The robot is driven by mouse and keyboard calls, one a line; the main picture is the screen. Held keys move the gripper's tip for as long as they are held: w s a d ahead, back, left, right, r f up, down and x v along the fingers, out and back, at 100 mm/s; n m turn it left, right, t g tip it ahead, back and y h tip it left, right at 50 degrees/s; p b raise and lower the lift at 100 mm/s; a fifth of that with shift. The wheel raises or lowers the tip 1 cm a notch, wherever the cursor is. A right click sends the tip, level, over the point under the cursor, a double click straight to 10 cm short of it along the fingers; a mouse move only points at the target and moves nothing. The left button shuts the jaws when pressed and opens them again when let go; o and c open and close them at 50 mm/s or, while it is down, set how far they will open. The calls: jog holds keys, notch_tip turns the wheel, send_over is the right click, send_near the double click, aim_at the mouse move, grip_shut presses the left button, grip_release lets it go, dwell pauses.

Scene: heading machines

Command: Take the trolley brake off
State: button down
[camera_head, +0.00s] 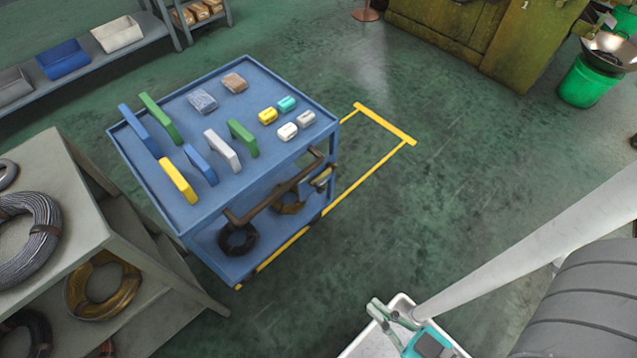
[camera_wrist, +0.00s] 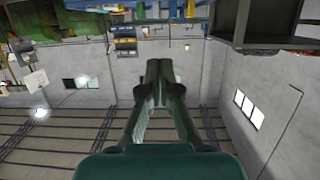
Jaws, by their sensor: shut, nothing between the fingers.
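The blue trolley (camera_head: 225,210) stands left of centre in the head view, inside a yellow floor marking. A brown push bar (camera_head: 275,195) runs along its near right side. A small blue and yellowish fitting (camera_head: 322,180) sits by the bar's right end; I cannot tell whether it is the brake or how it is set.
Several coloured blocks (camera_head: 178,181) and small boxes stand on the trolley top. A grey rack (camera_head: 75,185) with wire coils is close on the trolley's left. A green machine (camera_head: 470,35) and green bucket (camera_head: 585,85) stand behind. The floor right of the trolley is clear.

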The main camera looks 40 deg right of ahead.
jog(key=shift+w, duration=0.45)
jog(key=w+d+f+m+g, duration=0.2)
jog(key=w+f+m, duration=0.2)
jog(key=f+m, duration=0.45)
jog(key=w+d+f+m+g+h, duration=0.15)
jog(key=w+f+m, duration=0.35)
jog(key=f, duration=0.7)
jog(key=w+d+f+m+g, duration=0.1)
jog(key=w+d+f+m, duration=0.25)
jog(key=f+m, duration=0.6)
jog(key=w+d+f+m+t+y, duration=0.1)
jog(key=w+d+f+m, duration=0.1)
jog(key=w+d+m, duration=0.5)
jog(key=w+d+f+m+t+y, duration=0.1)
jog(key=w+d+f+m+y, duration=0.1)
jog(key=w+d+m, duration=0.4)
jog(key=w+d, duration=0.3)
jog(key=shift+d+m, duration=0.15)
jog(key=shift+m, duration=0.25)
jog(key=shift+f+t, duration=0.1)
jog(key=shift+t, duration=0.15)
